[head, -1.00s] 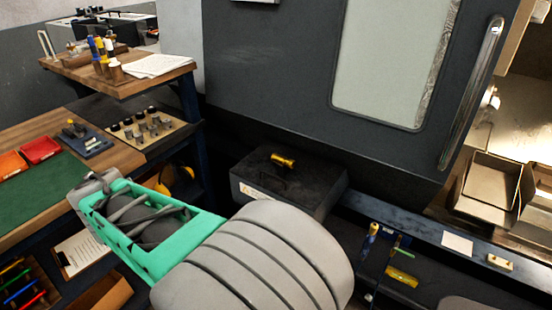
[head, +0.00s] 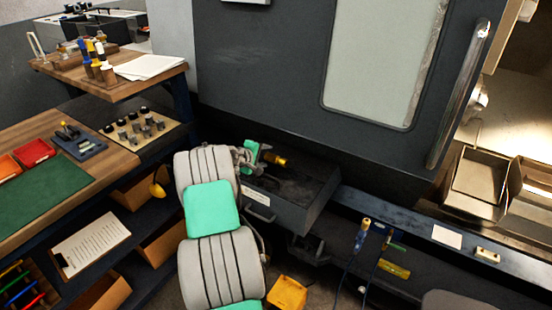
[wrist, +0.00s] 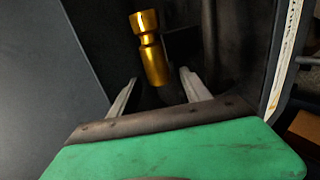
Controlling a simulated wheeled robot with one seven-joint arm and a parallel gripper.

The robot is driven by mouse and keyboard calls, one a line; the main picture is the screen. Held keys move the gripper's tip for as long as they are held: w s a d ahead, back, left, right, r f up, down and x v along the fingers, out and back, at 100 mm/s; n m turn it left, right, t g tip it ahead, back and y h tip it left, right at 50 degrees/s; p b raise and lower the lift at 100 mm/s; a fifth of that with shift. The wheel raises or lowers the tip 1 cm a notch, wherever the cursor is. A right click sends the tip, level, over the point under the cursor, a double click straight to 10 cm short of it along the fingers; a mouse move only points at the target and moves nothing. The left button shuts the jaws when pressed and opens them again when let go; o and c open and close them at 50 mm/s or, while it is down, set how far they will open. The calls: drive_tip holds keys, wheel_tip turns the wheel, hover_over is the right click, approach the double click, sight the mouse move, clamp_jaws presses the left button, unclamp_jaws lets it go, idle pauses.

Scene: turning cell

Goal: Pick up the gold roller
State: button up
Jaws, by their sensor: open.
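The gold roller (head: 276,159) lies on the dark top of a grey box (head: 313,190) below the machine door. In the wrist view the gold roller (wrist: 150,47) is a shiny stepped cylinder, with its near end between the fingers or just beyond them. My gripper (wrist: 156,88) is open, with one finger on each side of the roller's line and a gap to both. In the head view my gripper (head: 256,157) is at the left of the roller, and my arm hides part of the box's left side.
A dark machine with a windowed door (head: 380,60) rises behind the box. A workbench with a green mat (head: 40,195) is at the left. Screwdrivers (head: 362,232) and a yellow-handled tool (head: 394,269) are at the lower right. An orange-yellow object (head: 287,294) is near the bottom.

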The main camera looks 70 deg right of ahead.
drive_tip(key=shift+c, duration=0.4)
clamp_jaws()
idle(0.5)
